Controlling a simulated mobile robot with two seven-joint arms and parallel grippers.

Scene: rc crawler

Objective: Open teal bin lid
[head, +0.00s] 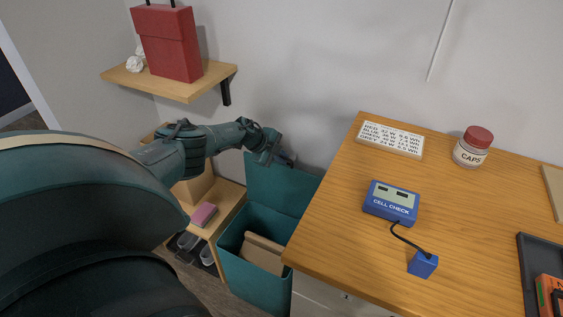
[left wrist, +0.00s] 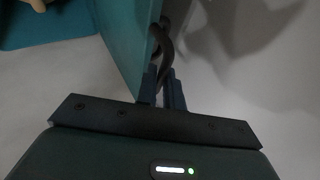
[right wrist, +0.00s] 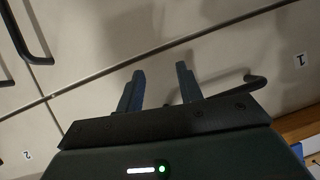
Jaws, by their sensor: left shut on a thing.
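The teal bin (head: 256,262) stands on the floor between the low wooden shelf and the workbench. Its lid (head: 276,187) is raised to about upright at the back, against the wall side, and the bin's inside shows. My left gripper (head: 287,160) is at the lid's upper edge. In the left wrist view, my left gripper (left wrist: 163,92) is shut on a dark looped handle (left wrist: 163,45) on the teal lid (left wrist: 128,38). My right gripper (right wrist: 160,88) is open in front of pale cabinet fronts; it does not show in the head view.
A brown piece (head: 264,250) lies in the bin. The workbench (head: 335,215) on the right holds a blue cell checker (head: 391,203), a caps jar (head: 472,147) and a label board (head: 390,139). A wall shelf (head: 170,84) bears a red box (head: 168,45). Drawer handles (right wrist: 30,35) are near my right gripper.

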